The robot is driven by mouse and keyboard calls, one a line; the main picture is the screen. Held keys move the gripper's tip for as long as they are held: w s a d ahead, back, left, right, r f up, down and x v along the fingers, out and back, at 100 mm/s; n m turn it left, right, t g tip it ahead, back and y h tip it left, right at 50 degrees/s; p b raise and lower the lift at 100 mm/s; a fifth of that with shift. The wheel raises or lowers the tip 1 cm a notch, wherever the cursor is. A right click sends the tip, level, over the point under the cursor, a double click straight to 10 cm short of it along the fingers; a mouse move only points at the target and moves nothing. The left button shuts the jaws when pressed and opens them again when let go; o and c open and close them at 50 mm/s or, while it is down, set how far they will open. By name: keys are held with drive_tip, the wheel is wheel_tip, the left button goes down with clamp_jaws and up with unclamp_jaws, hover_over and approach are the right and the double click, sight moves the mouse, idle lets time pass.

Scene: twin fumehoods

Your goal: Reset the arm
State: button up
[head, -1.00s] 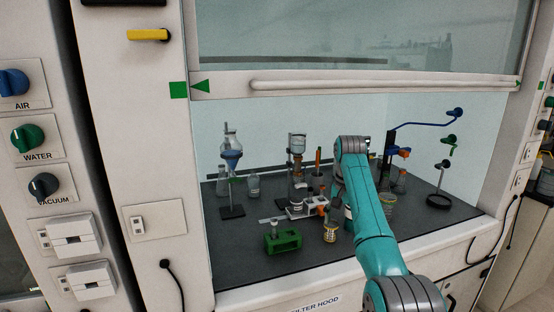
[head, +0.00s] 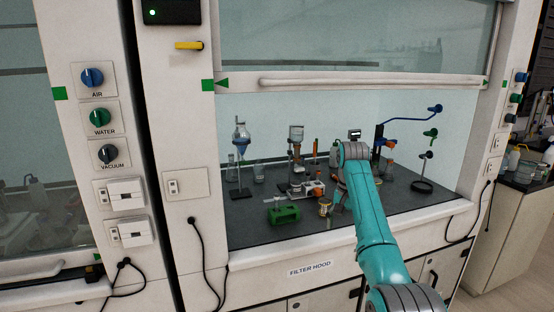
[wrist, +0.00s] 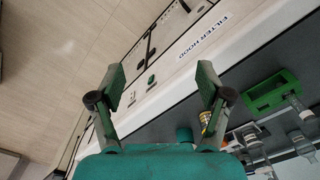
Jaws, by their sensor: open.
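My teal arm (head: 374,215) reaches from the lower right toward the filter hood, its bend at the hood opening. In the head view my gripper is mostly hidden behind the arm. In the wrist view my gripper (wrist: 158,92) shows two green fingers wide apart with nothing between them. The fingers are above the hood's front edge, with the white front panel and the floor beyond them.
The filter hood worktop (head: 262,233) holds a green block (head: 284,214), a stand with a blue funnel (head: 241,140), several flasks and a small labelled jar (head: 325,207). The raised sash (head: 350,80) hangs above. The green block also shows in the wrist view (wrist: 270,92).

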drive_tip(key=s+f+n+t, duration=0.1)
drive_tip(key=s+f+t, duration=0.15)
drive_tip(key=f, duration=1.15)
drive_tip(key=s+f+t, duration=0.1)
drive_tip(key=s+f, duration=0.2)
drive_tip(key=f, duration=1.1)
drive_tip(key=s+a+f+n+t, duration=0.1)
drive_tip(key=s+f+n+t, duration=0.15)
drive_tip(key=s+f, duration=1.6)
drive_tip(key=s+r+t, duration=0.2)
drive_tip(key=s+r, duration=0.1)
drive_tip(key=s, duration=1)
drive_tip(key=s+r+t, duration=0.3)
drive_tip(key=s, duration=1)
drive_tip(key=s+r+n+t, duration=0.1)
drive_tip(key=s+r, duration=0.8)
drive_tip(key=r, duration=0.2)
drive_tip(key=s+r+n+t, duration=0.1)
drive_tip(key=s+r+t, duration=0.1)
drive_tip(key=s+r, duration=0.7)
wheel_tip(320, 180, up, 4)
drive_tip(key=shift+s+a+f+t, duration=0.2)
drive_tip(key=shift+a+t, duration=0.05)
drive_tip(key=shift+t, duration=0.05)
